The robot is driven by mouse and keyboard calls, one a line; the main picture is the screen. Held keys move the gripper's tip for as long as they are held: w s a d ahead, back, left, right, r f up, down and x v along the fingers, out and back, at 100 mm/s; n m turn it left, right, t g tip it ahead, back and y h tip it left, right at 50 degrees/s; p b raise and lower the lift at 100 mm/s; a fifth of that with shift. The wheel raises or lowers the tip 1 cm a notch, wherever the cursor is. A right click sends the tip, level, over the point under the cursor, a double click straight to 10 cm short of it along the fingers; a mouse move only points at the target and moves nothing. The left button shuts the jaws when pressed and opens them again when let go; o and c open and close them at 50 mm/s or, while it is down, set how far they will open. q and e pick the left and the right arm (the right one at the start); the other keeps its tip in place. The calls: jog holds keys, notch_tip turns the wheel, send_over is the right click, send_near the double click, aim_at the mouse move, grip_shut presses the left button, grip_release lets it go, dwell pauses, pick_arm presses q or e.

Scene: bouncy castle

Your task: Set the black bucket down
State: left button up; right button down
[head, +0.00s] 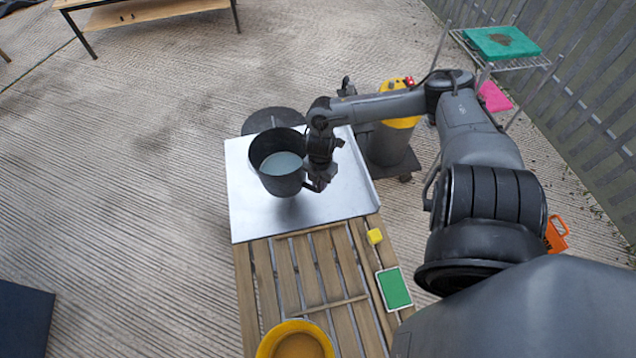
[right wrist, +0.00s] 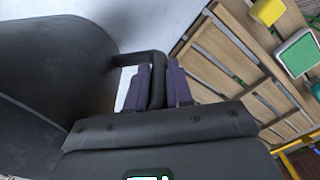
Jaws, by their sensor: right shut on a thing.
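The black bucket (head: 275,181) is upright in the head view, over the grey metal sheet (head: 345,200); pale grey content shows inside it. Its side fills the left of the right wrist view (right wrist: 50,80). My right gripper (head: 316,184) is at the bucket's right side, shut on its handle. In the right wrist view the dark handle (right wrist: 155,92) runs between the two purple-grey fingers of that gripper (right wrist: 158,86). I cannot tell whether the bucket's base touches the sheet. My left gripper is in neither view.
The sheet lies at the far end of a slatted wooden table (head: 290,275). Nearer are a yellow block (head: 375,236), a green-topped box (head: 394,288) and a yellow bucket (head: 270,345). A yellow-topped grey canister (head: 388,148) stands right of the sheet. Bare sheet shows around the black bucket.

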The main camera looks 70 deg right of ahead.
aim_at(289, 170)
jog(key=w+d+f, duration=0.1)
jog(key=w+d, duration=0.1)
jog(key=w+d+f+b, duration=0.1)
jog(key=w+d+f, duration=0.1)
jog(key=w, duration=0.1)
jog(key=w+d+f+b, duration=0.1)
jog(key=w+d+f, duration=0.1)
jog(key=shift+w+f, duration=0.2)
jog(key=shift+f, duration=1.85)
jog(key=shift+d+f, duration=0.1)
jog(key=shift+f, duration=0.05)
jog(key=shift+f+b, duration=0.15)
jog(key=shift+b, duration=0.2)
jog(key=c, duration=1)
grip_release()
jog(key=shift+s, duration=0.1)
